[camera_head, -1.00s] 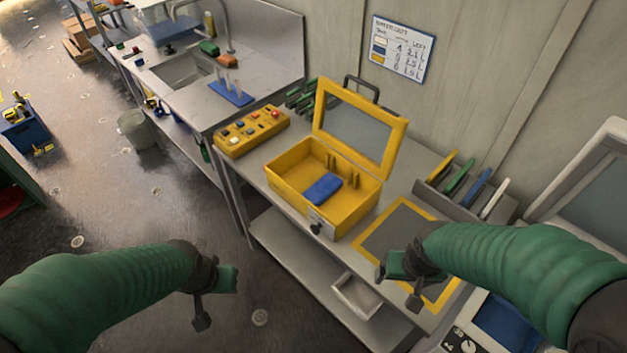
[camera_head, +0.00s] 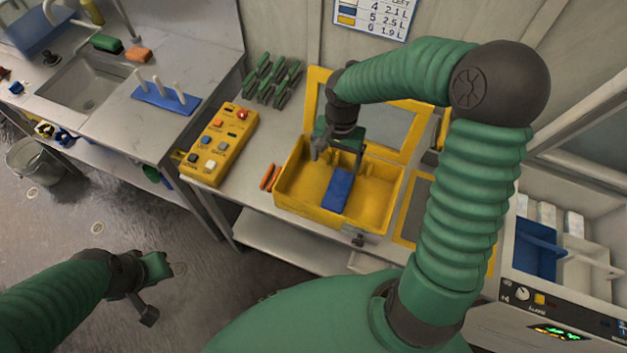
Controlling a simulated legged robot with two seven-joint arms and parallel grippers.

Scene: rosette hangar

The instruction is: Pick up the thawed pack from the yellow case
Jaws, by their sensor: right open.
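The yellow case (camera_head: 374,208) stands open on the metal bench, its lid raised at the back. A blue pack (camera_head: 338,190) lies inside it, near the middle of the floor. My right gripper (camera_head: 336,156) is open and points down over the case, just above the far end of the pack. I cannot tell whether its fingers touch the pack. My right arm hides part of the lid. My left gripper (camera_head: 150,290) hangs over the floor at lower left, away from the bench; its jaw opening is unclear.
A yellow button box (camera_head: 221,145) stands left of the case, with orange-handled items (camera_head: 269,177) between them. Green clips (camera_head: 273,80) lie behind. A sink (camera_head: 88,85) is at the left. A machine with a blue compartment (camera_head: 535,250) stands at the right.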

